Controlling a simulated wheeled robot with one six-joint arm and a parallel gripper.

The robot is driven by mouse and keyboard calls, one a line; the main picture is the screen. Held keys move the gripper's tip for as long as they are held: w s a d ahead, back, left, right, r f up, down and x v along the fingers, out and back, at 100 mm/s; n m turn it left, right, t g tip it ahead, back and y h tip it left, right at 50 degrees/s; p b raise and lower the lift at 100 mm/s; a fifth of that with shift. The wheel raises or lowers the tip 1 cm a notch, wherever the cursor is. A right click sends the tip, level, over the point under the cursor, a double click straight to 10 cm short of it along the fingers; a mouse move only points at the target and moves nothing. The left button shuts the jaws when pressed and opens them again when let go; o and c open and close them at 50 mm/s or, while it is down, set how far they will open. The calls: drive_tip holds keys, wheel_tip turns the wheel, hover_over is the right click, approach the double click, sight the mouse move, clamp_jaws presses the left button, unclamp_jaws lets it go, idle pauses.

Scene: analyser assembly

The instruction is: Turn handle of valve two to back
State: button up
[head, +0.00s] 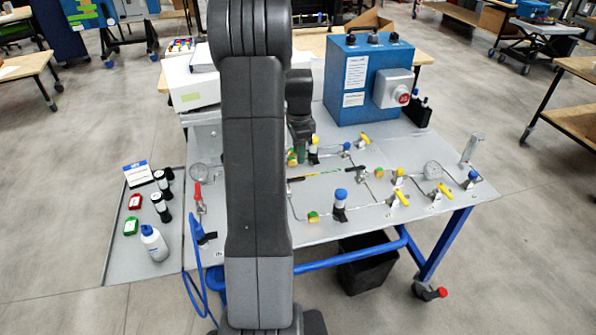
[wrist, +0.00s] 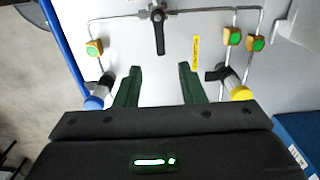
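In the wrist view a black lever handle (wrist: 159,34) sits on a metal valve fitting in a thin pipe and points down the picture, toward my gripper. My gripper (wrist: 160,72) has two dark green fingers spread wide with nothing between them. The handle lies beyond the fingertips, roughly in line with the gap and apart from both fingers. In the head view my gripper (head: 301,153) is low over the panel, partly hidden by my arm. Yellow valve handles (head: 402,198) also show there. I cannot read which valve is number two.
The wrist view shows a yellow label (wrist: 196,52), green-and-yellow blocks (wrist: 94,48) on the pipes, a blue-capped part (wrist: 95,103) left and a yellow-capped part (wrist: 240,93) right of the fingers. A blue box (head: 357,78) stands at the panel's back; a white bottle (head: 154,243) stands at left.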

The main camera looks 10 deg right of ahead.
sight(298, 178)
wheel_tip(298, 178, down, 9)
drive_tip(key=shift+r+p, duration=0.1)
drive_tip(key=shift+p, duration=0.45)
clamp_jaws()
